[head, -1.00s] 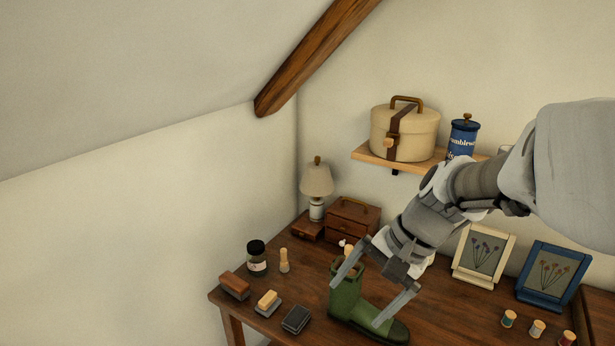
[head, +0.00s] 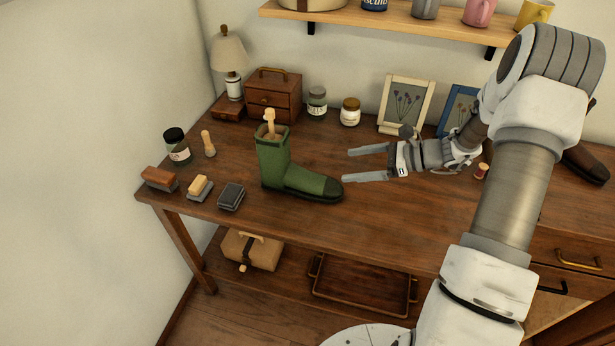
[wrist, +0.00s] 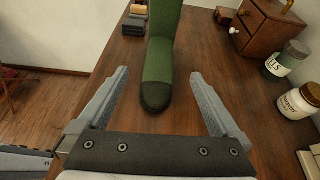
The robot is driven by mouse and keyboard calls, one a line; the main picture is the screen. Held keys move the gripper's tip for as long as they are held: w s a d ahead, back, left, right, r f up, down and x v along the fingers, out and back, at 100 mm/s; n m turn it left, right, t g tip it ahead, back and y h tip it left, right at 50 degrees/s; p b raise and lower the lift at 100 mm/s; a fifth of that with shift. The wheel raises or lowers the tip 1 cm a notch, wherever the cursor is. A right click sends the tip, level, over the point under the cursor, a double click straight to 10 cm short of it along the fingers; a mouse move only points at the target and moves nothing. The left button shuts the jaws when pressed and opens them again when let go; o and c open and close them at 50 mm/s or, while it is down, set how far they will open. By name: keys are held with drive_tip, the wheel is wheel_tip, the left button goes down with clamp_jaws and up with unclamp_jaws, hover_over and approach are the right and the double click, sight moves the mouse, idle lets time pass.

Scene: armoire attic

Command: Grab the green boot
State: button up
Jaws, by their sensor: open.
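The green boot (head: 276,165) stands upright on the wooden table, its dark toe pointing right, with a light wooden handle sticking out of its top. My gripper (head: 366,165) is open and empty, to the right of the boot's toe, with its fingers pointing left at the boot. In the wrist view the boot (wrist: 158,70) lies ahead, its toe close to the gap between my open fingers (wrist: 157,84). The boot's top is cut off in that view.
On the table (head: 230,225), brushes and a dark block (head: 231,196) lie left of the boot. A lamp (head: 231,65), small wooden chest (head: 273,95), jars (head: 350,112) and picture frame (head: 406,103) stand behind. A shelf (head: 390,27) hangs above. The front tabletop is clear.

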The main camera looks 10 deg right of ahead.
sight(301, 170)
drive_tip(key=x, duration=0.4)
drive_tip(key=b+x, duration=0.1)
drive_tip(key=x, duration=0.7)
drive_tip(key=shift+w+d+f+b, duration=0.15)
drive_tip(key=shift+w+f+b, duration=0.05)
drive_tip(key=shift+f+b, duration=0.1)
drive_tip(key=b+x, duration=0.1)
drive_tip(key=x, duration=0.4)
drive_tip(key=shift+s, duration=0.1)
drive_tip(key=shift+r, duration=0.1)
clamp_jaws()
